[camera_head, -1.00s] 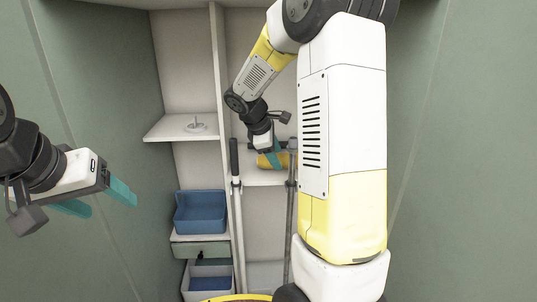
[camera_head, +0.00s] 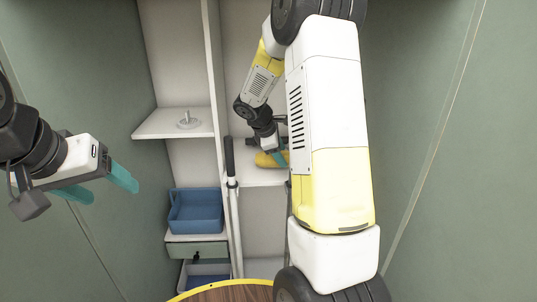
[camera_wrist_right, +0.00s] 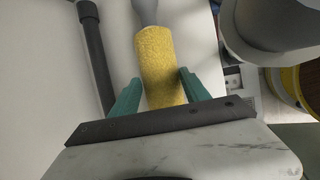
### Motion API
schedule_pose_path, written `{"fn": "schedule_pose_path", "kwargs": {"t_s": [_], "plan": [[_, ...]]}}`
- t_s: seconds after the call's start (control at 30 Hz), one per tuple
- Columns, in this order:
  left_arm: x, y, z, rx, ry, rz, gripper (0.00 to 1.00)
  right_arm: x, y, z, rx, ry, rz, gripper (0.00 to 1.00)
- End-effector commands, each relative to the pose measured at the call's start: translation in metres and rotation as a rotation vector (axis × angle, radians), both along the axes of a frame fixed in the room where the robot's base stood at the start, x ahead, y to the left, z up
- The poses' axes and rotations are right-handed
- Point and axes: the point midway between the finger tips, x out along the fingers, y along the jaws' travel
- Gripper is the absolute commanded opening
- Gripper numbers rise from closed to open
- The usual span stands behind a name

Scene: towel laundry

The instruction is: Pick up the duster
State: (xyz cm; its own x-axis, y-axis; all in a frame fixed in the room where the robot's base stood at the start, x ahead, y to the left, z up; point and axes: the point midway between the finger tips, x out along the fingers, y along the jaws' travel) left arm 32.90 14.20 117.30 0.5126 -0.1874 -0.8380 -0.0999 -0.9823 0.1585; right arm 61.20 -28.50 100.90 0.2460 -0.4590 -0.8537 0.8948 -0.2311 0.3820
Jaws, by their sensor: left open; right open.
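The duster, a yellow fuzzy roll (camera_head: 266,160), lies on the right-hand shelf of the cupboard in the head view. In the right wrist view the yellow duster (camera_wrist_right: 160,65) has a grey end at the top. My right gripper (camera_wrist_right: 155,88) is open, with a teal finger on each side of the duster and a visible gap to the left finger. In the head view my right gripper (camera_head: 277,156) is at the duster and partly hides it. My left gripper (camera_head: 108,186) is open and empty at the far left, away from the shelves.
A dark-topped pole (camera_head: 231,165) stands before the upright divider, left of the duster. A blue bin (camera_head: 195,212) sits on the lower left shelf above a drawer (camera_head: 198,250). A small round metal stand (camera_head: 189,122) is on the upper left shelf. Green walls flank the cupboard.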

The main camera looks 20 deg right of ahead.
Motion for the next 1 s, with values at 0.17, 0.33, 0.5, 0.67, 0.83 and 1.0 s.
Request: {"fn": "schedule_pose_path", "kwargs": {"t_s": [0.17, 0.33, 0.5, 0.67, 0.83, 1.0], "plan": [[0.0, 0.0, 0.0, 0.0, 0.0, 0.0, 0.67, 0.004, -0.008, -0.014, 0.0, 0.0, 0.0, 0.54], [0.0, 0.0, 0.0, 0.0, 0.0, 0.0, 0.67, 0.004, -0.008, -0.014, 0.0, -0.001, 0.0, 0.54], [0.0, 0.0, 0.0, 0.0, 0.0, 0.0, 0.67, 0.004, -0.008, -0.014, 0.0, 0.0, -0.001, 0.21], [0.0, 0.0, 0.0, 0.0, 0.0, 0.0, 0.67, 0.004, -0.008, -0.014, 0.0, 0.0, -0.001, 0.08], [0.0, 0.0, 0.0, 0.0, 0.0, 0.0, 0.67, 0.004, -0.008, -0.011, 0.0, -0.002, -0.001, 0.07], [0.0, 0.0, 0.0, 0.0, 0.0, 0.0, 0.67, 0.004, -0.008, 0.014, 0.001, -0.005, -0.003, 0.07]]}}
